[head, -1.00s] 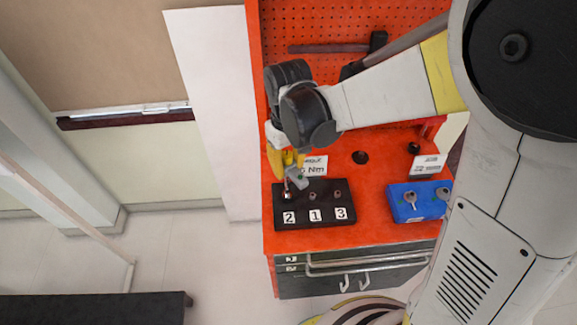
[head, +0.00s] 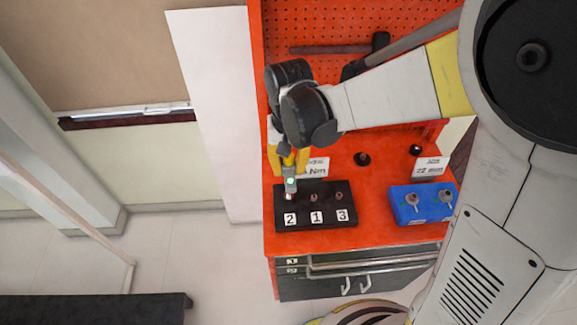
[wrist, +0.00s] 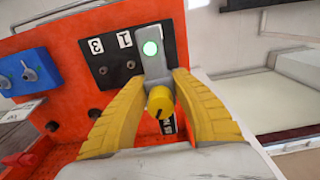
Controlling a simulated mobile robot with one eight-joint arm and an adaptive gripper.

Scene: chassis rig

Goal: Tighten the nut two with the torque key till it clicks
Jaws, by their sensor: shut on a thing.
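My gripper (wrist: 161,98) is shut on the torque key (wrist: 154,66), a grey tool with a yellow knob and a lit green light. In the head view the key (head: 290,185) stands nearly upright over the spot labelled 2 on the black block (head: 318,220). The key hides nut two, so I cannot tell how fully it sits on it. The nuts at 1 (head: 314,198) and 3 (head: 339,196) stand uncovered to the right.
A blue block (head: 405,205) with small keyed parts sits to the right on the orange bench (head: 380,237). White label cards (head: 427,167) stand behind. A hammer (head: 379,45) hangs on the pegboard.

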